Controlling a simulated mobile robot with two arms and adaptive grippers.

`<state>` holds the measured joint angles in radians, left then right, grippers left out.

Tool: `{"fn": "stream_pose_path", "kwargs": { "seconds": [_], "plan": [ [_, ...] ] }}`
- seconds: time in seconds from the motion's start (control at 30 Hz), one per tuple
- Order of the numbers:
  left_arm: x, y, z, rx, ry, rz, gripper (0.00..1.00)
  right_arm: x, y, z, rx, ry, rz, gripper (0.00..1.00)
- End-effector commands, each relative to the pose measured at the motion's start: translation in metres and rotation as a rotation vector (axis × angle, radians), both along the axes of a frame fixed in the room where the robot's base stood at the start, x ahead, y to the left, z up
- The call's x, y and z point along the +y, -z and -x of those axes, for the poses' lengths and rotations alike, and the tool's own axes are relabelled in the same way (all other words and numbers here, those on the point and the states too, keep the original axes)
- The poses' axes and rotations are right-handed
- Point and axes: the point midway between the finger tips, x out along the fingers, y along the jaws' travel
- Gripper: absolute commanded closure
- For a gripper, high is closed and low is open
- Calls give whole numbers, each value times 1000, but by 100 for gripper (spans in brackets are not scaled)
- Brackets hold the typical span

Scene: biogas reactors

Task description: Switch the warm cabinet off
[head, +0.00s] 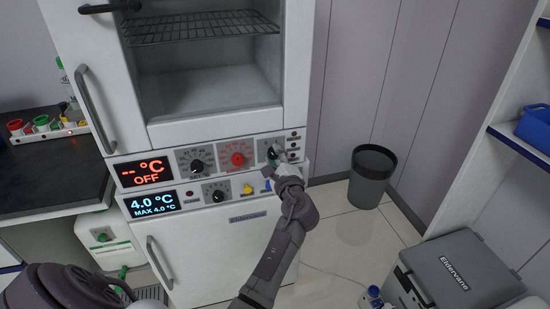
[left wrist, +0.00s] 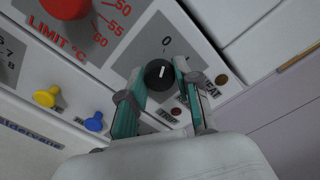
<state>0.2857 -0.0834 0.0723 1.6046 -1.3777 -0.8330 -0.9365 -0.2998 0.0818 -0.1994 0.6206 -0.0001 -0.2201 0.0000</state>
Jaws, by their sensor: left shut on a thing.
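The warm cabinet (head: 215,118) is the upper white unit, with a wire shelf inside. Its display (head: 143,172) reads "-- °C OFF" in red. At the right end of its panel is a black knob (head: 272,153), also in the left wrist view (left wrist: 158,74). The knob's white mark points roughly up, toward the printed 0. My left gripper (head: 281,165) has its two teal fingers (left wrist: 158,92) on either side of this knob, shut on it. The fingers partly hide the labels around it. My right gripper is not in view.
A red limit dial (head: 237,158) sits left of the knob. Below are a blue 4.0 °C display (head: 152,204), a yellow knob (left wrist: 47,96) and a blue knob (left wrist: 94,121). A grey bin (head: 371,176) and grey cool box (head: 455,272) stand on the floor at right.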

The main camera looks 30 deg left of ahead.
Motion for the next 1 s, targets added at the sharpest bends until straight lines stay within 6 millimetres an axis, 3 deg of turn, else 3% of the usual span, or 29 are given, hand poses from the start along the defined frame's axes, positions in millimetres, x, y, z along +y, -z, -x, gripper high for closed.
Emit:
{"fn": "stream_pose_path", "kwargs": {
  "seconds": [0.23,0.27,0.4,0.73,1.0],
  "plan": [
    [0,-2,0,-3,0,0,100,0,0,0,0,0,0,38],
    [0,-2,0,-3,0,0,63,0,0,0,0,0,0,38],
    [0,-1,0,-2,0,-1,43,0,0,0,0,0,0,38],
    [-3,0,2,1,1,0,43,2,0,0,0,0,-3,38],
    [-35,1,29,2,2,2,43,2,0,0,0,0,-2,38]
  ]
}}
